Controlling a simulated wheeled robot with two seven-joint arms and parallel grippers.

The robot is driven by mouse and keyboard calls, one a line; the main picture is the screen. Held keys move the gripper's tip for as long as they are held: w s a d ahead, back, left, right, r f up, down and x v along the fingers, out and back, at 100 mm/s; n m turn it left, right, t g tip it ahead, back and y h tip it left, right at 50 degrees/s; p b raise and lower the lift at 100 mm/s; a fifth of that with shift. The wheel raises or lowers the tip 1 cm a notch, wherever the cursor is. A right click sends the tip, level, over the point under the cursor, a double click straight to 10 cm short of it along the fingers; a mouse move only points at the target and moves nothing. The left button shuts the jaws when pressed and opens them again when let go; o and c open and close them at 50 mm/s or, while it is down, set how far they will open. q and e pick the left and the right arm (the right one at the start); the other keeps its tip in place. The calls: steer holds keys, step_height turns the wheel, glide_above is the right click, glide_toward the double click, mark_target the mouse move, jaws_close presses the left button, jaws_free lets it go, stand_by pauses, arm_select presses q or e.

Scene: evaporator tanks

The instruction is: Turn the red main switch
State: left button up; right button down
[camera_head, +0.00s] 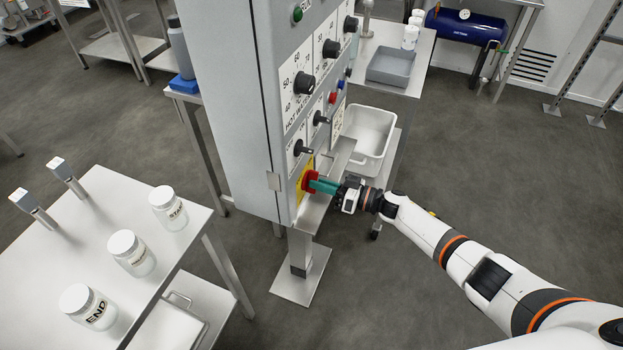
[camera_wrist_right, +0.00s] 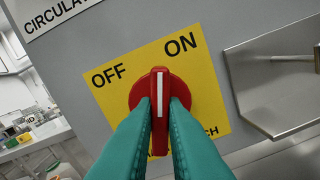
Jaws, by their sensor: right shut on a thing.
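The red main switch (camera_head: 309,180) sits on a yellow plate low on the front of the grey control cabinet (camera_head: 232,100). In the right wrist view the red main switch (camera_wrist_right: 160,84) has a white line on its handle, which points to the top of the picture, between the words OFF and ON. My right gripper (camera_head: 318,186) reaches in from the right. Its green fingers, also in the right wrist view (camera_wrist_right: 161,112), are shut on the handle, one on each side. They hide the lower part of the plate. My left gripper is not in view.
A steel ledge (camera_wrist_right: 280,80) juts from the cabinet right of the yellow plate. Several black knobs (camera_head: 303,83) sit above the switch. A steel table (camera_head: 100,215) with labelled jars stands at the left. Open floor lies at the right.

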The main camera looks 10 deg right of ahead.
steer(key=shift+m, duration=0.4)
steer(key=shift+m+p, duration=0.35)
steer(key=shift+m, duration=1.35)
steer(key=c, duration=1.4)
jaws_free()
